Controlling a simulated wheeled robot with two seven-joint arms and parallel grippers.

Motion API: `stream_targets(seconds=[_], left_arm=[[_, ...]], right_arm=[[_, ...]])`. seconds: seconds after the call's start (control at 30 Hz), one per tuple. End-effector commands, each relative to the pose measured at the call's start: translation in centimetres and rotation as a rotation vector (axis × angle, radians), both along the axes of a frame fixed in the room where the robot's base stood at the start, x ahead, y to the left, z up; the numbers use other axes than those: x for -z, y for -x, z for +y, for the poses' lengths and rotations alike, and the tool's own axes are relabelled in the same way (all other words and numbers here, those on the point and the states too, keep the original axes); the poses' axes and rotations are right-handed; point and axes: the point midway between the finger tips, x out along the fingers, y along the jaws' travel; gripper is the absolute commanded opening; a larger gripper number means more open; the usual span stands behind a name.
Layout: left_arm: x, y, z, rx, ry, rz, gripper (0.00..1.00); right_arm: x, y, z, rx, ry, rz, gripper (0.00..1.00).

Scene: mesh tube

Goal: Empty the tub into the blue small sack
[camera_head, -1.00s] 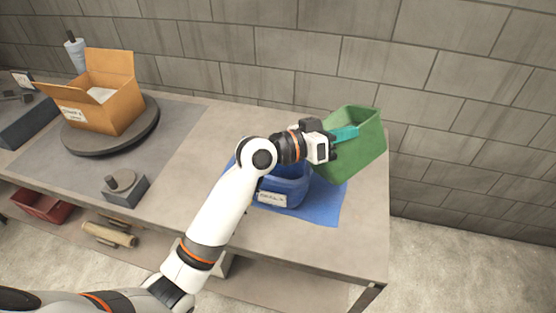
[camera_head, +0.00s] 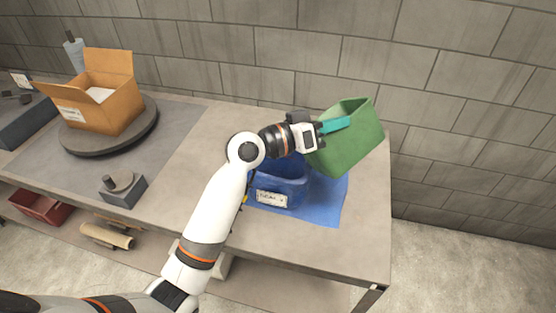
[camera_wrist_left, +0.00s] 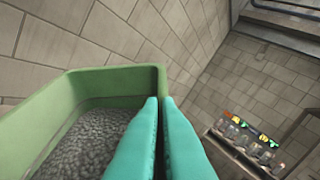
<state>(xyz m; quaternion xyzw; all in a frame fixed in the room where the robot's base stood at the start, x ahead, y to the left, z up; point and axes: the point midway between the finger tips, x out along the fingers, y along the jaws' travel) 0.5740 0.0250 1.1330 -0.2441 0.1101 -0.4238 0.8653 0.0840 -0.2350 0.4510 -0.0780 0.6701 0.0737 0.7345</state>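The green tub (camera_head: 352,144) is held tilted above the right side of the blue small sack (camera_head: 284,184). My left gripper (camera_head: 334,125) is shut on the tub's wall, with its teal fingers on either side of the rim. In the left wrist view the tub (camera_wrist_left: 120,77) shows grey granular material (camera_wrist_left: 88,138) inside, and the fingers (camera_wrist_left: 163,130) pinch its wall. The sack stands open on a blue cloth with a white label in front. My arm hides part of its opening. My right gripper is not in view.
A cardboard box (camera_head: 117,98) sits on a dark round turntable (camera_head: 75,145) at the left. A grey block with a knob (camera_head: 123,190) stands near the front edge. A brick wall (camera_head: 420,90) rises behind the table.

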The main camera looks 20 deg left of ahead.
Motion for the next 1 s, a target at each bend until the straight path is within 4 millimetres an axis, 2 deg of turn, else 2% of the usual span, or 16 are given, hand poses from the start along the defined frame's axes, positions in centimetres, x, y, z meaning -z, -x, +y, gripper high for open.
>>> stream_targets(seconds=[1.0], left_arm=[[-0.1,-0.6,1.9,0.002,0.166,0.048,0.00]], right_arm=[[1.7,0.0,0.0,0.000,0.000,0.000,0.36]])
